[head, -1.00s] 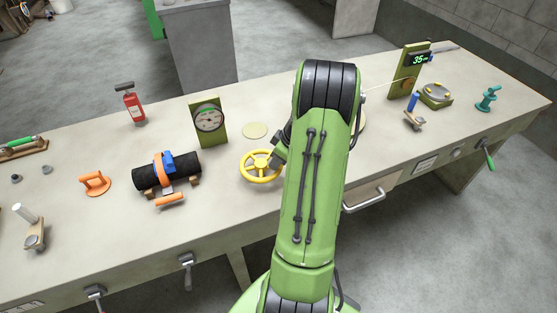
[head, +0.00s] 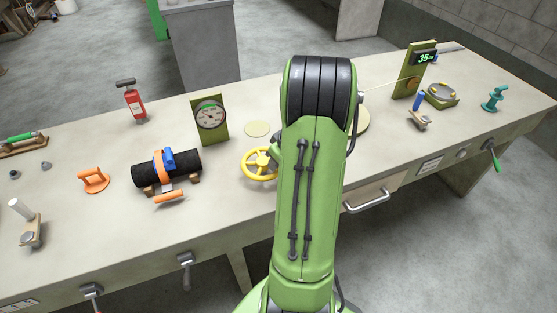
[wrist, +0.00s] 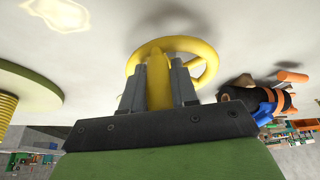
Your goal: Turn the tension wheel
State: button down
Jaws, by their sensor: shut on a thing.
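The yellow spoked tension wheel (head: 261,161) sits on the bench in front of a green dial gauge (head: 211,116). Its right part is hidden behind my arm in the head view. In the wrist view the wheel (wrist: 205,62) fills the upper middle. My gripper (wrist: 158,75) is shut on a yellow part of the wheel, with one grey finger on each side. In the head view my gripper is hidden behind my arm. The gauge needle is too small to read surely.
Left of the wheel is a black roll (head: 168,171) with an orange strap and blue buckle. A green post with a "35" display (head: 424,57) stands at the right. A drawer handle (head: 367,201) juts from the front.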

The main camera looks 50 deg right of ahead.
jog(key=c, duration=0.9)
grip_release()
jog(key=shift+r, duration=0.15)
jog(key=p+v, duration=0.2)
jog(key=v, duration=1.3)
jog(key=shift+s+r+p, duration=0.2)
jog(key=shift+r+p, duration=0.05)
jog(key=shift+p, duration=0.15)
jog(key=w+a+r+n, duration=0.1)
jog(key=a+r, duration=0.2)
jog(key=a, duration=0.8)
jog(key=w+a+r, duration=0.2)
jog(key=a+r, duration=0.1)
jog(key=a, duration=0.9)
jog(key=shift+n+t+y, duration=0.3)
jog(key=shift+t, duration=0.3)
jog(key=s+a, duration=0.3)
jog(key=s, duration=0.1)
jog(key=s+a, duration=0.4)
jog(key=shift+s+a, duration=0.15)
jog(key=shift+a, duration=0.05)
